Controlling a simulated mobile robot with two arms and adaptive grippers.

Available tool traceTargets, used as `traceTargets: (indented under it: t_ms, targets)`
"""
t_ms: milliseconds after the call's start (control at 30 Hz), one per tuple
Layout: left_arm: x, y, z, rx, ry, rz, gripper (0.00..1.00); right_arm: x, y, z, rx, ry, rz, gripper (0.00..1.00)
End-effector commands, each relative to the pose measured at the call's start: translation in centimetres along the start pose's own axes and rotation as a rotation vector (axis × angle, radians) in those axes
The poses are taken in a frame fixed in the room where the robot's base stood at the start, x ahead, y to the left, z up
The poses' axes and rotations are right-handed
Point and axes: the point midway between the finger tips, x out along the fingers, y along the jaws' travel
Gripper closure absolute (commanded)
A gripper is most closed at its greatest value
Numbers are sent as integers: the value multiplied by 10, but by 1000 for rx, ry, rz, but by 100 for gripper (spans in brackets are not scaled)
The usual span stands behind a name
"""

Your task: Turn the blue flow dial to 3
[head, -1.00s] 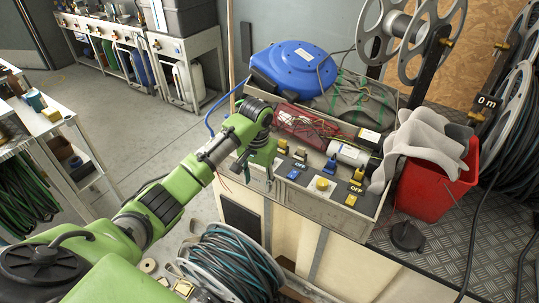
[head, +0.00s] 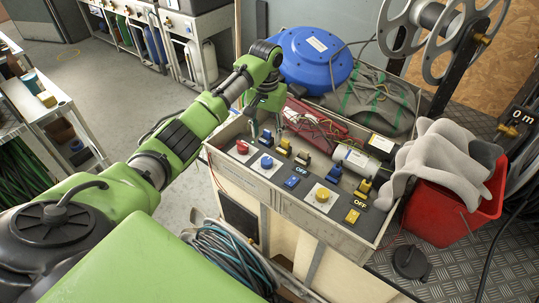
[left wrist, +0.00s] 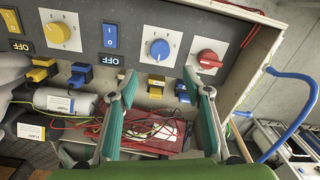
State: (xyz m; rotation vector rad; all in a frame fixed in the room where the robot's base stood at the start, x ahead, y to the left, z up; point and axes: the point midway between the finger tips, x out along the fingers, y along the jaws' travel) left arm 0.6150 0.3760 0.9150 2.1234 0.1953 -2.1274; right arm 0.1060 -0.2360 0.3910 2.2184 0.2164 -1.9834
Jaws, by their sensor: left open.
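The blue flow dial (head: 266,161) is a round blue knob on a white plate on the sloping panel, between a red dial (head: 242,147) and a blue switch (head: 291,182). My left gripper (head: 267,128) hangs over the box behind the dials, fingers down. In the left wrist view its open fingers (left wrist: 160,78) are empty, with the blue dial beyond and roughly between the tips, apparently apart from them. My right gripper is not in view.
A yellow dial (head: 322,195) and a yellow switch (head: 352,216) share the panel. Yellow and blue connectors (left wrist: 80,74), red wires (head: 318,124) and a grey cylinder lie close behind. A blue hose reel (head: 312,57) and a red bucket (head: 460,205) stand nearby.

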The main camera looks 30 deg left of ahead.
Motion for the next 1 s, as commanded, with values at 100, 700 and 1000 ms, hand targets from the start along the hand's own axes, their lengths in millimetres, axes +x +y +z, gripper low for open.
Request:
traceTargets:
  t_ms: [100,700,1000]
  targets:
    - [24,0,1,-1,-5,-1,55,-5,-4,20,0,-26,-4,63]
    - [118,0,0,0,-1,0,55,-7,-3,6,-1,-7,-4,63]
    - [120,0,0,1,0,0,55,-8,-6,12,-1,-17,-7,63]
